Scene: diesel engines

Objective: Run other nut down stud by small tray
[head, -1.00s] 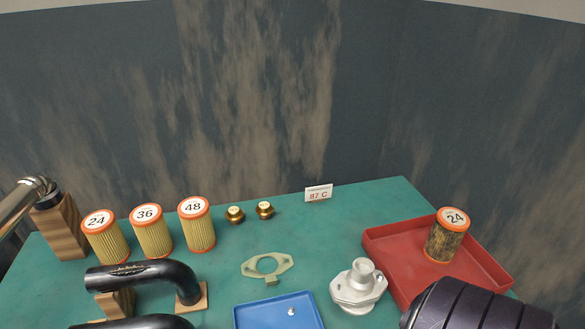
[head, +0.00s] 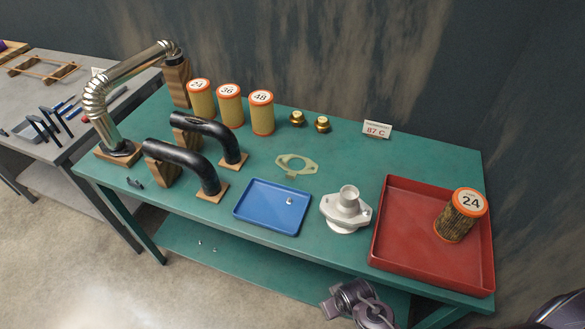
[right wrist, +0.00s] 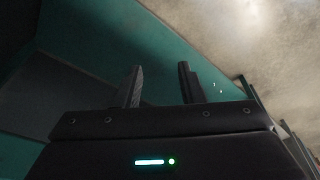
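The small blue tray (head: 245,222) lies on the teal bench, and one small silvery nut-like piece (head: 289,201) sits in it. A pale housing (head: 346,212) with a round neck and a flange stands right of the tray. I cannot make out a stud or a nut on it at this size. My right gripper (right wrist: 160,66) is open in the right wrist view, its two dark fingers apart with nothing between them. Part of my own arm shows at the bottom of the head view, but no fingertips are clear there. My left gripper is not identifiable in view.
A red tray (head: 388,255) with a dirty filter (head: 458,218) is at right. Black pipes (head: 190,165), clean filters (head: 230,106), brass caps (head: 298,119) and a gasket (head: 296,163) crowd the left and back. Below is a teal lower shelf (head: 290,275).

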